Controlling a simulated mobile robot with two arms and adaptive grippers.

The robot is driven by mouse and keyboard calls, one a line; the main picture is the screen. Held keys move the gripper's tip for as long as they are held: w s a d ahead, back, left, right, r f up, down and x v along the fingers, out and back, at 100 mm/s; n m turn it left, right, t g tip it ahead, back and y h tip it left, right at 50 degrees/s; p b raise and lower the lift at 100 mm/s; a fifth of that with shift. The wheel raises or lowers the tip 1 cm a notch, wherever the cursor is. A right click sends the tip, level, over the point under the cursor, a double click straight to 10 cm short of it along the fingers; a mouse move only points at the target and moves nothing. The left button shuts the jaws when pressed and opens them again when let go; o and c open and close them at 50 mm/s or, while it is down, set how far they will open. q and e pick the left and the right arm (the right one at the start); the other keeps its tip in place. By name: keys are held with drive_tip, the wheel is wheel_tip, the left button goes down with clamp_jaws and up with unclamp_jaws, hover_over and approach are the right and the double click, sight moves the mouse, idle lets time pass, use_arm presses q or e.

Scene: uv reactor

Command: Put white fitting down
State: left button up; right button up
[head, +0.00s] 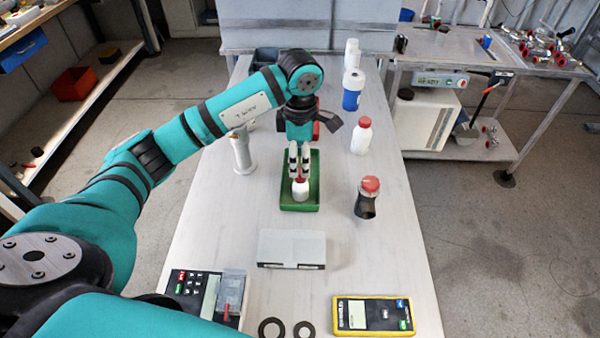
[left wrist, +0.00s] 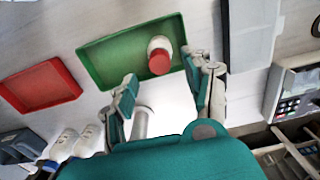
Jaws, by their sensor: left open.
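In the left wrist view the fitting (left wrist: 158,47) stands inside the green tray (left wrist: 100,65), near one end. My left gripper (head: 300,176) points down over the tray, with its fingers just behind and above the fitting. In the left wrist view the left gripper (left wrist: 162,72) has its fingers apart with nothing held between them. Whether a finger touches the fitting is unclear. My right gripper is not in view.
A white post-like piece (head: 243,153) stands left of the tray. A red-capped white bottle (head: 361,138) and a dark red-topped container (head: 367,200) stand right. A grey box (head: 292,248) lies in front, with a yellow meter (head: 373,315) nearer. A red tray (left wrist: 42,84) adjoins the green one.

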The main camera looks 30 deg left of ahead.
use_arm(q)
wheel_tip(320, 180, up, 6)
drive_tip(key=b, duration=0.1)
drive_tip(key=shift+r, duration=0.25)
